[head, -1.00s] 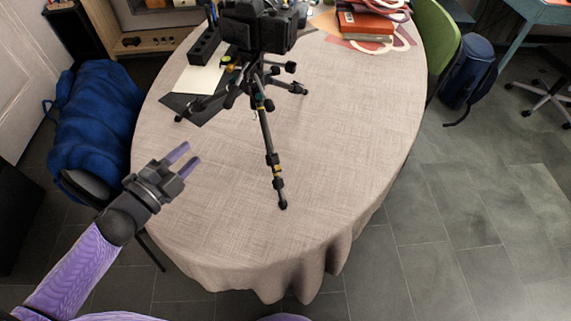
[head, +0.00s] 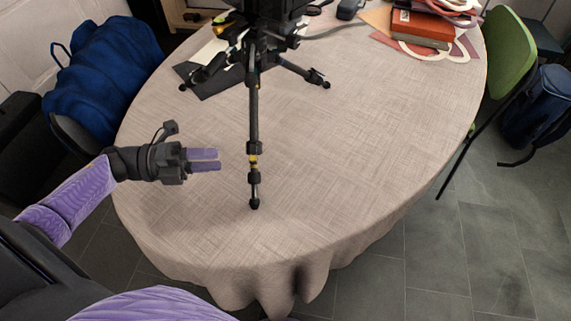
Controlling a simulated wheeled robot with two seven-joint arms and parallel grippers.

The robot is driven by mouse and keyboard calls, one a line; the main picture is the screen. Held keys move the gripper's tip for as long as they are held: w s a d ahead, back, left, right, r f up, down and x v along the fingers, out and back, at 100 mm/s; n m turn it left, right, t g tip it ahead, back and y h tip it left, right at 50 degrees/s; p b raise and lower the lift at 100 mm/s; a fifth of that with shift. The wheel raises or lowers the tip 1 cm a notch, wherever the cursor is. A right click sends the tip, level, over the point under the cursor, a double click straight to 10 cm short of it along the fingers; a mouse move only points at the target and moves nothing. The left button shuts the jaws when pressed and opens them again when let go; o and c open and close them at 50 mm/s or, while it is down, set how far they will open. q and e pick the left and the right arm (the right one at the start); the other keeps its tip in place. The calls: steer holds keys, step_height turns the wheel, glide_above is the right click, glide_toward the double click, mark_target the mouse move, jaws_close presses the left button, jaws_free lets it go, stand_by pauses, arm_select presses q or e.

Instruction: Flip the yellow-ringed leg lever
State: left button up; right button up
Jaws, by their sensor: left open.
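A black tripod (head: 254,112) with a camera on top stands on the table (head: 365,135). Its front leg points toward me and has clamp levers low down. A yellow ring (head: 253,159) shows on this leg by the lower clamp; which way its lever lies is too small to tell. My left gripper (head: 219,160) is open and empty, with purple fingers pointing right. Its tips are a short way left of the yellow-ringed part and look apart from it. My right gripper is not in view.
A dark folder (head: 208,84) lies under the tripod's left leg. A red book (head: 420,28) and papers lie at the back right. A green chair (head: 510,55) stands at the right, a blue bag (head: 105,75) at the left. The front and right of the tabletop are clear.

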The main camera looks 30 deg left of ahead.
mark_target(254, 152)
arm_select(q)
steer(key=x, duration=1)
steer(key=shift+f, duration=0.15)
jaws_close()
